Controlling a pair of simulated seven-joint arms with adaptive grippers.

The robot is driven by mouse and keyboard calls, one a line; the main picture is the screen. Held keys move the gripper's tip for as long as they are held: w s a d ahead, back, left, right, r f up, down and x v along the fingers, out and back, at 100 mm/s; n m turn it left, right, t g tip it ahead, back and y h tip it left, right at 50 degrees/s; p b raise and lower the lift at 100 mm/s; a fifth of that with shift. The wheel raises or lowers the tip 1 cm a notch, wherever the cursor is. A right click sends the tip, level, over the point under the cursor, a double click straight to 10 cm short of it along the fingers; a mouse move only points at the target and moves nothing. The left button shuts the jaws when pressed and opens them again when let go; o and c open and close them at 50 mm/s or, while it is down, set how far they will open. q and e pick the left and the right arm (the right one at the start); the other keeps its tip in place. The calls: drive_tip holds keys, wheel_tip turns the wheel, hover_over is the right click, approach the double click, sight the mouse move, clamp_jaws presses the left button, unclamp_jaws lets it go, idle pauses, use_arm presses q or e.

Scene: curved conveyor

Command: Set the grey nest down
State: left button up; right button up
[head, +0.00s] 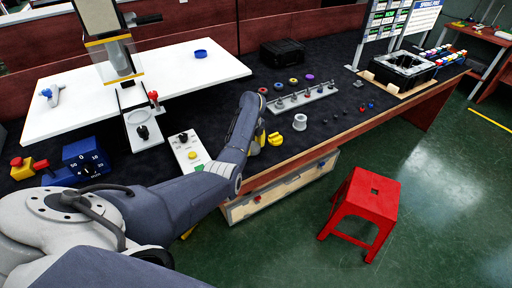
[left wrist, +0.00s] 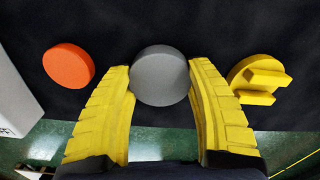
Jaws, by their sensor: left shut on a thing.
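The grey nest shows in the left wrist view as a round grey disc (left wrist: 160,75) between the two yellow fingers of my left gripper (left wrist: 162,68). The fingers are shut on its sides, and dark table surface shows around it. I cannot tell whether it touches the table. In the head view my left gripper (head: 256,142) is low over the table's front edge, and the grey nest is hidden behind my arm or gripper. My right gripper is not in view.
An orange disc (left wrist: 68,64) lies left of the nest, and a yellow piece (left wrist: 257,80) lies close to the right finger. A red stool (head: 365,200) stands in front.

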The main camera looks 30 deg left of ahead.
sight(253, 147)
use_arm(q)
drive_tip(key=shift+f, duration=0.2)
drive_tip(key=o, duration=1.2)
drive_tip(key=shift+r, duration=0.1)
wheel_tip(253, 147, up, 12)
drive_tip(key=shift+r, duration=0.1)
